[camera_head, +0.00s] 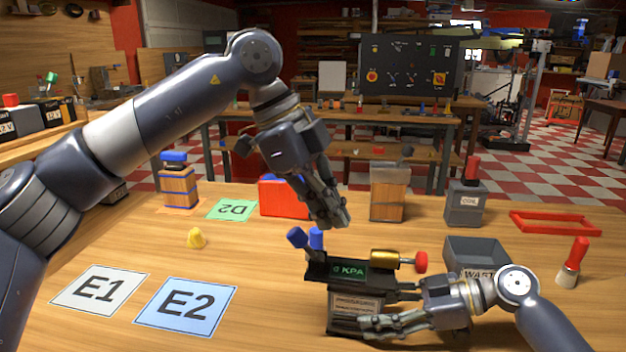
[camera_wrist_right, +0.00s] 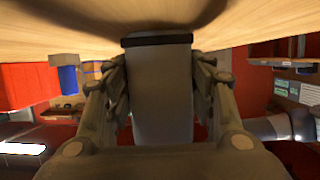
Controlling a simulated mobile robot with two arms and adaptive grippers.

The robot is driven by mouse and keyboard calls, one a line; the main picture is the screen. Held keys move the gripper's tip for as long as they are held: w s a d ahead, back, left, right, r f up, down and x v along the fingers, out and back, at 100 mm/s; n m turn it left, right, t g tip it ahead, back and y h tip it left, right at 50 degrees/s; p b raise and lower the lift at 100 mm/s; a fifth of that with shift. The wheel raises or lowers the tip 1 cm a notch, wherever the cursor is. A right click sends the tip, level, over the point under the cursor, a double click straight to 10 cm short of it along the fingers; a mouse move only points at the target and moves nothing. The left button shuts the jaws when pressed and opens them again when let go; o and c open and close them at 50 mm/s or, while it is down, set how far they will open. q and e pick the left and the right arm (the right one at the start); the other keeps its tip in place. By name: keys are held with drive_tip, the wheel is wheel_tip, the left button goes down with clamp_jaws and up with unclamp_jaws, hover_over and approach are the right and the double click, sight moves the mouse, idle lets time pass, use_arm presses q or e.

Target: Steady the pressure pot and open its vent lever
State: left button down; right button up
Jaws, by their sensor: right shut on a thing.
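The pressure pot (camera_head: 350,303) is a dark box with a green KPA display and a label reading roughly "PRESSURE". It stands upright at the front middle of the table. Two blue-tipped handles (camera_head: 297,238) rise at its left; I cannot tell which part is the vent lever. A brass cylinder with a red knob (camera_head: 420,262) sits at its top right. My right gripper (camera_head: 385,308) is shut on the pot from the right. In the right wrist view the grey body (camera_wrist_right: 162,95) lies between its fingers. My left gripper (camera_head: 338,222) hangs above the pot, empty; its finger gap is unclear.
A grey WASTE bin (camera_head: 476,256) and a red-handled brush (camera_head: 572,262) stand at right. Cards E1 (camera_head: 98,290) and E2 (camera_head: 187,306) lie flat at left.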

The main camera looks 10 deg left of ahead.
sight(298, 236)
use_arm(q)
drive_tip(key=shift+w+a+f, duration=0.3)
drive_tip(key=shift+a+f, duration=0.25)
drive_tip(key=shift+a, duration=0.25)
drive_tip(key=shift+w+a+f, duration=0.3)
drive_tip(key=shift+a+f, duration=0.25)
drive_tip(key=shift+a, duration=0.2)
drive_tip(key=shift+a, duration=0.1)
drive_tip(key=shift+w+a+f+h, duration=0.1)
drive_tip(key=shift+a+f+h, duration=0.3)
drive_tip(key=shift+a+h, duration=0.45)
use_arm(e)
drive_tip(key=shift+o, duration=0.2)
drive_tip(key=shift+c, duration=0.2)
use_arm(q)
drive_tip(key=shift+d, duration=0.15)
drive_tip(key=shift+d, duration=0.6)
use_arm(e)
drive_tip(key=shift+f, duration=0.1)
use_arm(q)
drive_tip(key=shift+d+r, duration=0.2)
wheel_tip(298, 236, up, 11)
drive_tip(key=s+a, duration=0.1)
drive_tip(key=a, duration=0.1)
drive_tip(key=shift+s+a, duration=0.3)
drive_tip(key=shift+a, duration=0.1)
